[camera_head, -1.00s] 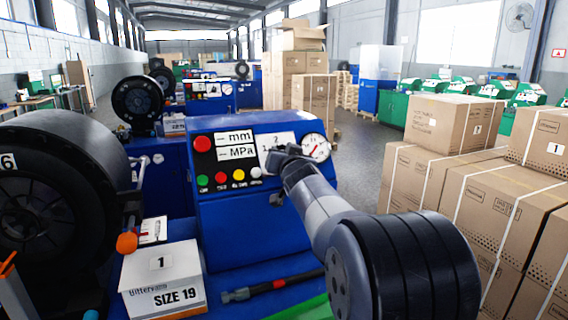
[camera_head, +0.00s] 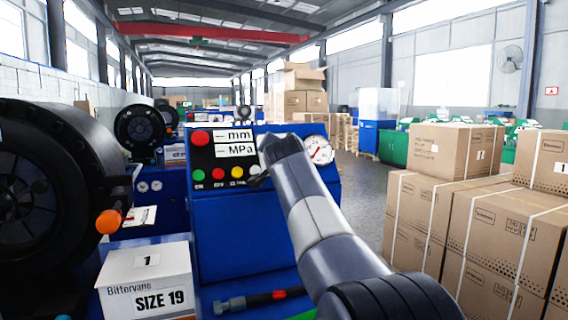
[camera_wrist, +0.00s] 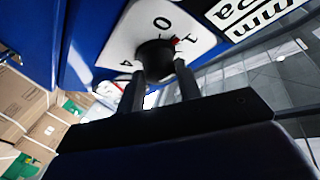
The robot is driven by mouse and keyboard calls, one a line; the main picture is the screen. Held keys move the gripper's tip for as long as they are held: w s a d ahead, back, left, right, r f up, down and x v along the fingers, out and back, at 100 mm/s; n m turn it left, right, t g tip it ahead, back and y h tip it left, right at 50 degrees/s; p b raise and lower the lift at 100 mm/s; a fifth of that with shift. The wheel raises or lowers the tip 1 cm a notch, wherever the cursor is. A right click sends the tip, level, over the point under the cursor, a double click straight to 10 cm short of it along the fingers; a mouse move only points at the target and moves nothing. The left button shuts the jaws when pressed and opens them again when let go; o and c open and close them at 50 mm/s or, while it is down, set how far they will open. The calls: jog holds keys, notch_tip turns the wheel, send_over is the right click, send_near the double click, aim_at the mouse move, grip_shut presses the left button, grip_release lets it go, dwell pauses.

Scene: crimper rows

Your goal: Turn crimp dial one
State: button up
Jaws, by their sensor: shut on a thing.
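The crimp dial is a black round knob (camera_wrist: 155,60) on a white numbered plate (camera_wrist: 122,40), with a red mark beside the knob. In the wrist view my gripper (camera_wrist: 160,85) has its two dark fingers shut on the knob. In the head view my arm reaches over the blue control panel (camera_head: 240,220) and hides the dial and its plate. The panel also carries a red button (camera_head: 200,138), mm and MPa displays (camera_head: 236,143), a row of small coloured buttons and a round gauge (camera_head: 318,150).
A white SIZE 19 box (camera_head: 147,282) stands at the lower left, by a large black round machine head (camera_head: 40,180). A hose piece (camera_head: 250,299) lies below the panel. Stacked cartons (camera_head: 480,215) stand on the right. The aisle behind is clear.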

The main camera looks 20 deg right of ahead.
jog(key=shift+w+a+r+m+g+h, duration=0.1)
jog(key=shift+m+g+h, duration=0.25)
jog(key=shift+m, duration=0.5)
jog(key=shift+a+m+g+h, duration=0.1)
jog(key=shift+m+g+h, duration=0.25)
jog(key=shift+m, duration=0.5)
jog(key=shift+m+g, duration=0.6)
jog(key=shift+m, duration=0.3)
jog(key=o, duration=1)
jog(key=shift+c, duration=0.2)
jog(key=v, duration=1.1)
jog(key=shift+b, duration=0.45)
jog(key=shift+w, duration=0.2)
